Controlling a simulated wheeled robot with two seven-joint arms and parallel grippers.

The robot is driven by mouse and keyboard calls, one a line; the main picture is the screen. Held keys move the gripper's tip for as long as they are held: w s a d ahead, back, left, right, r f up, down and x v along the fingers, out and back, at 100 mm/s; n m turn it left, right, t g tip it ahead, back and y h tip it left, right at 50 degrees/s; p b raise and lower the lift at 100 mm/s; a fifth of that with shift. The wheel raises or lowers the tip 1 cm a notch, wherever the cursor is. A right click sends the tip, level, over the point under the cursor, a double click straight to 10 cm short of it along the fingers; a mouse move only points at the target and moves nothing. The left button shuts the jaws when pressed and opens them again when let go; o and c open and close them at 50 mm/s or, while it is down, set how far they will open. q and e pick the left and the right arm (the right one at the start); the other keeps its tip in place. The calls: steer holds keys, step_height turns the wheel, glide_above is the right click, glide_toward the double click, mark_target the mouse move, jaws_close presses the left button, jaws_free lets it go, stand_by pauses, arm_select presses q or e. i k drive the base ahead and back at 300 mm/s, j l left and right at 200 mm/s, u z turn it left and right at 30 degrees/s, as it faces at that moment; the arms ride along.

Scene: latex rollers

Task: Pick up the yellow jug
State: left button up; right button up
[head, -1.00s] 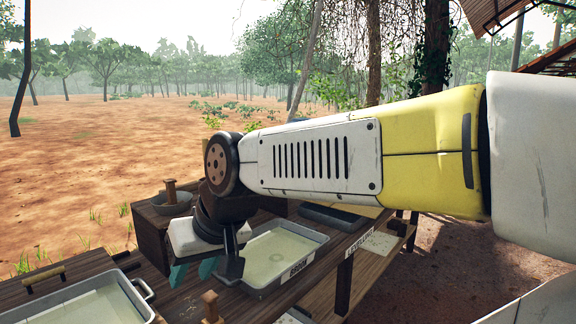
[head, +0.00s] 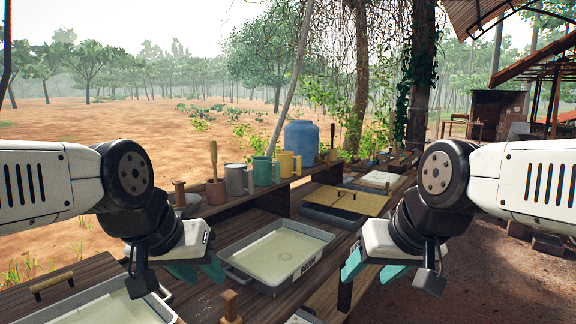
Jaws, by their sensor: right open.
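The yellow jug (head: 288,164) stands upright on the raised wooden shelf behind the trays in the head view. A teal mug (head: 264,171) is close on its left, and the large blue container (head: 301,141) is behind it to the right. My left gripper (head: 197,272) hangs at the lower left with teal fingers apart and empty, in front of the jug and left of it. My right gripper (head: 369,270) hangs to the right with teal fingers apart and empty. Both grippers are well clear of the jug.
A grey mug (head: 238,180) and a brown cup (head: 216,192) with a wooden handle stand left on the shelf. A metal tray of pale liquid (head: 232,275) lies between my grippers. A yellow board (head: 352,200) lies farther right. A tree trunk (head: 421,80) rises behind.

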mark_target(286, 157)
steer(key=u, duration=0.8)
steer(key=i+l+u, duration=0.15)
steer(key=l+u, duration=0.15)
steer(key=i+l+u, duration=0.1)
steer(key=l+u, duration=0.55)
steer(key=l, duration=0.25)
steer(key=l+u, duration=0.15)
steer(key=l, duration=1.05)
steer(key=l+u, duration=0.15)
steer(key=l, duration=1.05)
steer(key=l+u, duration=0.15)
steer(key=l, duration=1.05)
steer(key=k, duration=0.05)
